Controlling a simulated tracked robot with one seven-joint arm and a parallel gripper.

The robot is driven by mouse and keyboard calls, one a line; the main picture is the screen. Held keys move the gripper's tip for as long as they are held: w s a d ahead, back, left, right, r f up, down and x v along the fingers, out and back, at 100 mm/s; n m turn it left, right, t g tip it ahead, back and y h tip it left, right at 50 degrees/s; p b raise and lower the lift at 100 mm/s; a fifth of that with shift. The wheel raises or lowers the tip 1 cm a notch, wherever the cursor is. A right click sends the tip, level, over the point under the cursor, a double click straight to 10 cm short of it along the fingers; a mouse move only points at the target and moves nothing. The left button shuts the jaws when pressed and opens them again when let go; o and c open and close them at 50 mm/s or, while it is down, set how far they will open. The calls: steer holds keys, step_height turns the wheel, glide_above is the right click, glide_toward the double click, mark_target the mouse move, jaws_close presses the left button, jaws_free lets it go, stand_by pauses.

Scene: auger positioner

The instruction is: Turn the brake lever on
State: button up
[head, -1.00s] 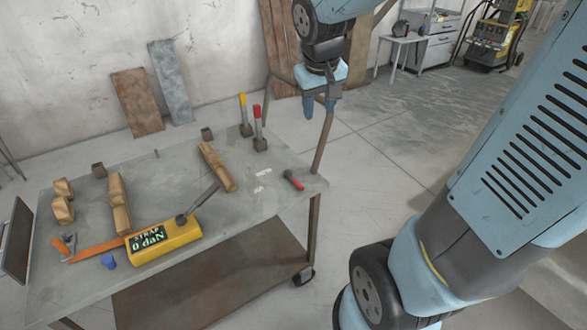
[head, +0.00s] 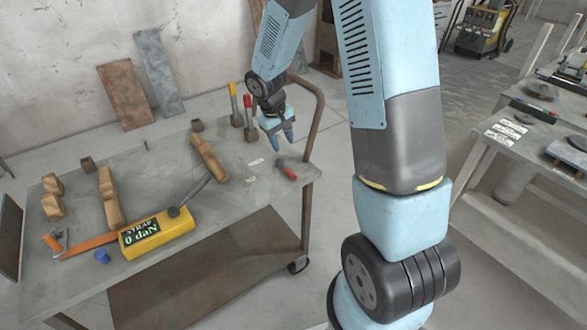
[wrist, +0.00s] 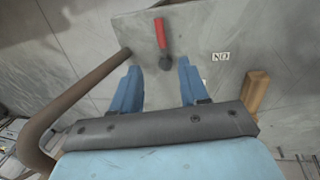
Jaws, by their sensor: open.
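The lever with a red handle (head: 287,172) and a dark pivot lies low on the table's right end, beside two small white labels (head: 256,162). I take it as the brake lever; no label names it. In the wrist view the lever (wrist: 161,35) sits ahead of and between my fingertips, its handle pointing away. A label (wrist: 221,57) with the letters O and N lies to its right. My gripper (head: 280,138) is open and empty, above the table's right end and apart from the lever, fingers pointing down. It also shows in the wrist view (wrist: 159,68).
A yellow-handled lever (head: 233,92) and a red-handled one (head: 248,105) stand upright behind my gripper. A bent table rail (head: 318,110) runs close on its right. A yellow strap gauge (head: 165,232), wooden blocks (head: 110,200) and an orange strap (head: 90,246) lie to the left.

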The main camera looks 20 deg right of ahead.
mark_target(291, 172)
steer(key=f, duration=0.4)
steer(key=d+f, duration=0.1)
steer(key=f, duration=0.4)
steer(key=d+f, duration=0.1)
steer(key=f, duration=0.3)
steer(key=shift+w+d+f, duration=0.25)
steer(key=shift+w+f, duration=0.05)
steer(key=shift+w, duration=0.1)
jaws_close()
steer(key=shift+d, duration=0.55)
steer(key=shift+a, duration=0.3)
